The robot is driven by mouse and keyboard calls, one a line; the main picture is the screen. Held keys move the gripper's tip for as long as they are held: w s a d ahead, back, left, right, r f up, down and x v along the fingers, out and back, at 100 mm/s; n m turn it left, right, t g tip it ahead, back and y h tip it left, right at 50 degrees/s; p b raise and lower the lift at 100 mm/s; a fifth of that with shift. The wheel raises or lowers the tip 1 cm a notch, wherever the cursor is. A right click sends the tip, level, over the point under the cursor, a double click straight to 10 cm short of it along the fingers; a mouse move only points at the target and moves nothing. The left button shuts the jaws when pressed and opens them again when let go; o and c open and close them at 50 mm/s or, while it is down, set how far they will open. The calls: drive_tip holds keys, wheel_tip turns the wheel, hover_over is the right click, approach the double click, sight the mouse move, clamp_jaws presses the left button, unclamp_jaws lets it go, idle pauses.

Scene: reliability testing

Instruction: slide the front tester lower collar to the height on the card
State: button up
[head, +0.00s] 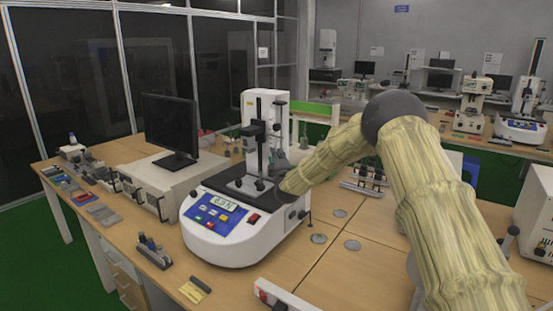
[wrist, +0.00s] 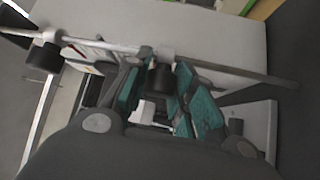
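The front tester (head: 228,238) has a white base, a blue panel and a white upright with a black rail (head: 259,107). A dark collar block (head: 252,130) sits partway up the rail; dark knobs (head: 262,184) show low by the plate. I cannot tell which part is the lower collar. A small yellow card (head: 195,290) lies on the bench; its writing is unreadable. My gripper (head: 279,166) is at the right of the upright, partly hidden by my arm. In the wrist view its teal-padded fingers (wrist: 158,98) stand apart on either side of a black knob (wrist: 160,79).
A monitor (head: 171,127) on a pale box stands left of the tester. A dark small holder (head: 153,253) stands near the card, and a white bar (head: 284,297) lies at the front edge. Bare bench (head: 350,275) lies right of the tester.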

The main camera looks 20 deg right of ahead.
clamp_jaws()
drive_tip(key=shift+a, duration=0.1)
drive_tip(key=shift+a+r, duration=0.1)
drive_tip(key=shift+r, duration=0.15)
drive_tip(key=shift+r+b, duration=0.8)
drive_tip(key=shift+r, duration=0.95)
drive_tip(key=o, duration=0.9)
unclamp_jaws()
drive_tip(key=shift+o, duration=0.2)
drive_tip(key=shift+s, duration=0.1)
